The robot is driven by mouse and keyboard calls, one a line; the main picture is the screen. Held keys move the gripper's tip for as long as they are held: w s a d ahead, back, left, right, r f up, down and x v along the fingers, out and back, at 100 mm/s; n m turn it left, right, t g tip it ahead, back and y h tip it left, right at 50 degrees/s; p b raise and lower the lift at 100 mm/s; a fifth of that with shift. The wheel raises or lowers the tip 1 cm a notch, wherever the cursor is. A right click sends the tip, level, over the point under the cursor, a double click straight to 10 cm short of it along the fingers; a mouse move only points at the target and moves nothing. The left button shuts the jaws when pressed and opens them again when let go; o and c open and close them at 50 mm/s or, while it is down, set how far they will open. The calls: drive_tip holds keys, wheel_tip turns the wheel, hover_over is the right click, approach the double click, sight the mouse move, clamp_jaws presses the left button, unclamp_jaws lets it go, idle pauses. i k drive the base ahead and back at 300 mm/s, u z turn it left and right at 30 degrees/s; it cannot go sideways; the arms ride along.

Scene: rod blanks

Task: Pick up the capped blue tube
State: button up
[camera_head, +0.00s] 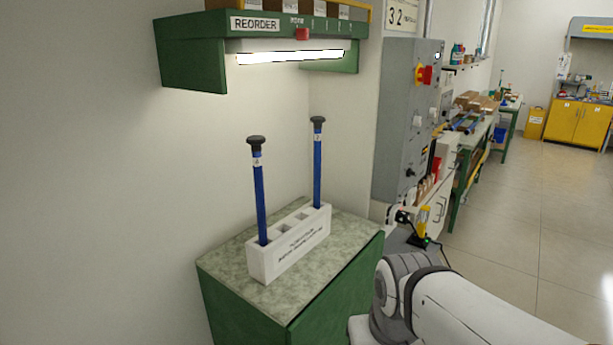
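Two blue tubes with black caps stand upright in a white block rack on a green cabinet. The nearer capped blue tube (261,205) is in the left end hole and has a small white label under its cap. The farther capped blue tube (317,165) is in the right end hole, also with a label. The white rack (290,259) has dark print on its front and empty square holes between the tubes. My arm shows at the lower right, apart from the rack. My gripper is not in view.
The green cabinet (344,277) has a speckled top, bare around the rack. A green shelf (190,50) with a lit lamp hangs above the tubes. A grey electrical cabinet (405,120) stands to the right. Open tiled floor (530,230) lies at the right.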

sight(317, 121)
drive_tip(key=i, duration=0.85)
drive_tip(key=u, duration=0.05)
